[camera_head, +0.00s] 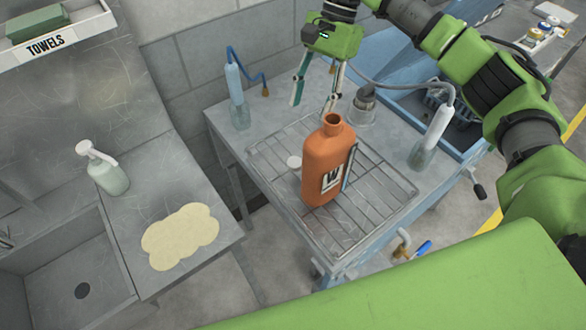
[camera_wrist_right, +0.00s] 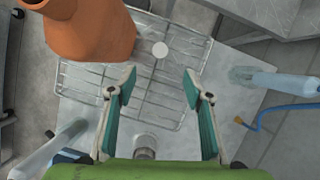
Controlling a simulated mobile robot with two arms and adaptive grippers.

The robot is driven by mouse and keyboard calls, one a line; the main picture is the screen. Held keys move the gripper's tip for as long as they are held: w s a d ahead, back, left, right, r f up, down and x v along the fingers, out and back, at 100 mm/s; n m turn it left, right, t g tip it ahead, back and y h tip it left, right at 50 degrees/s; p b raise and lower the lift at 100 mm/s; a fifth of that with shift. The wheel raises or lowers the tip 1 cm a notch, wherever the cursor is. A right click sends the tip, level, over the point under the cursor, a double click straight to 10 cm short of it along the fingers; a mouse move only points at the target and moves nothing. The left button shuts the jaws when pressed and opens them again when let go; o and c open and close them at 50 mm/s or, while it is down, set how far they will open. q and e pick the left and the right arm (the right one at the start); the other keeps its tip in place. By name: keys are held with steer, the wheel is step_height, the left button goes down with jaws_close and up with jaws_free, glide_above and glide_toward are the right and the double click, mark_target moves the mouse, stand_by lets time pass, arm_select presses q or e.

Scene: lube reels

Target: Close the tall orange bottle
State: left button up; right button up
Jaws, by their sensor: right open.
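The tall orange bottle (camera_head: 328,160) stands upright on a wire rack (camera_head: 388,190); its neck is open at the top, with no cap on it. A small round white cap (camera_head: 294,162) lies on the rack just left of the bottle. My right gripper (camera_head: 312,106) is open and empty, pointing down above the table behind the bottle. In the right wrist view the cap (camera_wrist_right: 160,49) shows beyond the gap between the fingertips (camera_wrist_right: 159,80), and part of the orange bottle (camera_wrist_right: 92,35) fills the upper left. My left gripper is not in view.
Clear-tipped nozzles on hoses stand at the table's left (camera_head: 237,95) and right (camera_head: 432,138). A metal fitting (camera_head: 362,108) stands behind the bottle. A side counter on the left holds a soap pump (camera_head: 103,170) and a yellow cloth (camera_head: 180,236).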

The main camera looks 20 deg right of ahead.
steer(key=f, duration=0.1)
steer(key=p, duration=0.3)
glide_toward(294, 163)
steer(key=shift+x, duration=1.2)
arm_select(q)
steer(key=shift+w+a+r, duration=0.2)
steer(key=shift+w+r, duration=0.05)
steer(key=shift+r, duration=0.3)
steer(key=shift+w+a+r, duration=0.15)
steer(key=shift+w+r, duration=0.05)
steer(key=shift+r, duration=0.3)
arm_select(e)
steer(key=shift+w+a+f, duration=0.1)
steer(key=shift+f, duration=0.15)
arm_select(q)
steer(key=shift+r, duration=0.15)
arm_select(e)
steer(key=p+x, duration=0.4)
steer(key=shift+s+a+f, duration=0.2)
steer(key=shift+s+f, duration=0.05)
steer(key=shift+f, duration=0.2)
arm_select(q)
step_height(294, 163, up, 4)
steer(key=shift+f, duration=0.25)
arm_select(e)
steer(key=shift+f, duration=0.1)
